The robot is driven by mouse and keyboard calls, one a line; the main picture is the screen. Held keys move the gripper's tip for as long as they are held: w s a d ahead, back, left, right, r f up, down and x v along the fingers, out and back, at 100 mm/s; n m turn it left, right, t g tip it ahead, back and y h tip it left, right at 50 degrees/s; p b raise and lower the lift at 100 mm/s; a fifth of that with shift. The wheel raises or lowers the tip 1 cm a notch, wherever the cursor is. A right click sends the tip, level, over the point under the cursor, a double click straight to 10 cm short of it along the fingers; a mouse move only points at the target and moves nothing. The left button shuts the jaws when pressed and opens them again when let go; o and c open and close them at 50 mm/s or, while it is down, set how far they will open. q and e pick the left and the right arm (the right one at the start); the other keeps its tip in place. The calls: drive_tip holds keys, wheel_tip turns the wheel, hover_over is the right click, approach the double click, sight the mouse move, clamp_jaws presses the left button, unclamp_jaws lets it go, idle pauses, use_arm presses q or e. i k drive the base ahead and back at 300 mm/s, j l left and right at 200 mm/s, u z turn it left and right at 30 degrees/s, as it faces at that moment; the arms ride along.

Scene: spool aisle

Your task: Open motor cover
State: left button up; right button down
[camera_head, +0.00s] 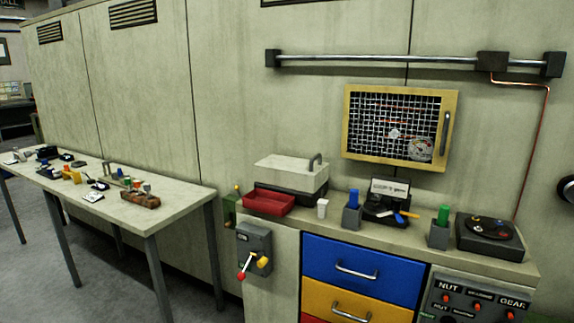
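No label marks a motor cover. A yellow-framed wire mesh door (352,125) on the wall is shut, with a dark upright handle (445,135) at its right side. A round gauge-like part and reddish lines show behind the mesh. On the counter below, a pale box-like lid (283,171) with a grey handle (315,161) sits shut on a dark base (300,194); what is inside is hidden. I cannot tell which of these two is the motor cover. Neither of my grippers is in view.
The counter (383,238) also holds a red tray (268,203), a white cup (322,208), blue and green items in holders, and a dark turntable-like box (489,236). Below are drawers and a lever box (254,246). A cluttered table (180,204) stands left; floor (36,262) shows beside it.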

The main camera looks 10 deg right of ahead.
sight(298, 174)
drive_tip(key=z, duration=0.35)
drive_tip(key=i+j+z, duration=0.1)
drive_tip(key=z, duration=0.3)
drive_tip(key=i+j+z, duration=0.1)
drive_tip(key=j+z, duration=0.15)
drive_tip(key=z, duration=0.2)
drive_tip(key=i+j+z, duration=0.1)
drive_tip(key=z, duration=0.3)
drive_tip(key=j+z, duration=0.45)
drive_tip(key=j, duration=0.7)
